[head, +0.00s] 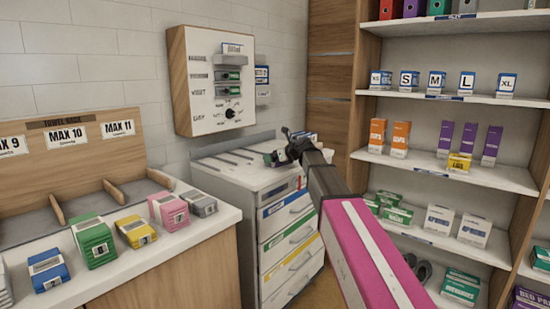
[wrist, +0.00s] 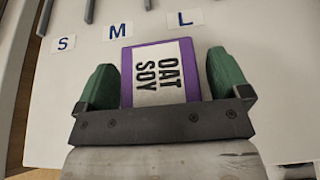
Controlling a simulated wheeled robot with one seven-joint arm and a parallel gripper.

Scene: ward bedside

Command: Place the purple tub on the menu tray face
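The purple tub (wrist: 161,74) has a white label reading "OAT SOY". In the wrist view it lies between the two green fingers of my gripper (wrist: 166,80), close to the left finger, with a narrow gap at the right one. Its near end is hidden behind the gripper's dark bar. My gripper looks open around it. In the head view my gripper (head: 281,148) is over the top of the white drawer cart (head: 240,176), and I cannot make out the tub there. I cannot tell which surface is the menu tray face.
The cart's top has dark dividers and S, M and L labels (wrist: 117,30). A wall panel (head: 213,80) with a dial hangs behind it. A counter (head: 150,255) with several coloured packs stands left; stocked shelves (head: 440,172) stand right.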

